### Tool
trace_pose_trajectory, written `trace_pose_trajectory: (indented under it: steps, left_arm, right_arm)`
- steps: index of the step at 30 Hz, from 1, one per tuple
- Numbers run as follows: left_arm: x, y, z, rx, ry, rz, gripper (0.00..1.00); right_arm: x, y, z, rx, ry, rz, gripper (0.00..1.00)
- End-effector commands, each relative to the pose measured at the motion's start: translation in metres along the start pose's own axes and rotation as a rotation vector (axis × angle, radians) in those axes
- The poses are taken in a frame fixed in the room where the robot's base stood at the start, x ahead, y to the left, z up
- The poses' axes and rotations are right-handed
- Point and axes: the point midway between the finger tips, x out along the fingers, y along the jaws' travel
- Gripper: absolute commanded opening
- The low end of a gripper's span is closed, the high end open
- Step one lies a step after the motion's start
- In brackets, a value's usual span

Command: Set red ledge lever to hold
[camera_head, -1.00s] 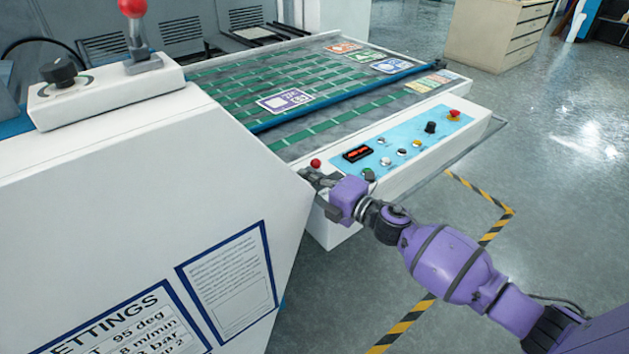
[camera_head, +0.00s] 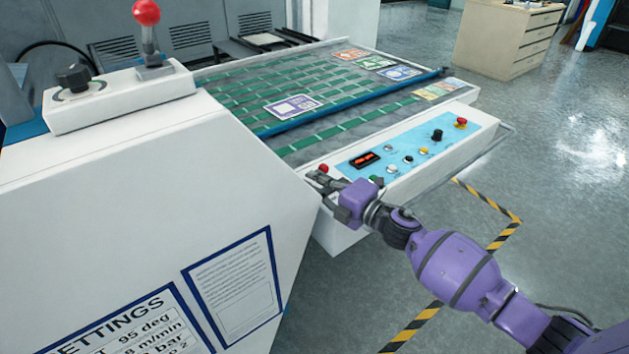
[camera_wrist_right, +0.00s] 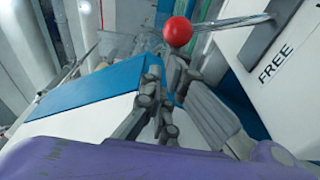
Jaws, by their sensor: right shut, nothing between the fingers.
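A lever with a small red ball knob (camera_head: 323,168) stands at the near left end of the control ledge, beside the white machine housing. In the right wrist view its red ball (camera_wrist_right: 177,32) sits on a grey stem, near a white panel lettered FREE (camera_wrist_right: 276,65). My right gripper (camera_head: 321,179) is shut and empty, close to the lever just below the ball. In the wrist view its fingers (camera_wrist_right: 160,88) are beside the stem; whether they touch it I cannot tell. A "hold" mark is not readable. My left gripper is not in view.
A larger red-ball lever (camera_head: 146,12) and a black knob (camera_head: 73,77) stand on the white box at left. The blue control panel (camera_head: 405,150) with several buttons lies right of my gripper. The green-striped bed (camera_head: 330,90) is behind it.

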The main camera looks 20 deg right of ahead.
Motion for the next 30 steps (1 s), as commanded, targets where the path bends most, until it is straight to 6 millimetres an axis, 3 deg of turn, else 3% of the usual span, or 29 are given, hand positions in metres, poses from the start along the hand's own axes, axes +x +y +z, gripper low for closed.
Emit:
trace_pose_trajectory:
  steps: [8, 16, 30]
  left_arm:
    - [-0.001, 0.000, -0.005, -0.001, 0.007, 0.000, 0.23]
    - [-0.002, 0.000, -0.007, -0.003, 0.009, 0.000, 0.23]
    - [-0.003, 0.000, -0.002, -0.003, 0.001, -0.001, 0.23]
  right_arm:
    - [-0.003, 0.013, 0.015, 0.128, -0.004, 0.027, 0.00]
    - [-0.008, 0.027, 0.041, 0.366, -0.004, 0.073, 0.00]
    - [-0.016, 0.033, 0.081, 0.702, -0.002, 0.136, 0.00]
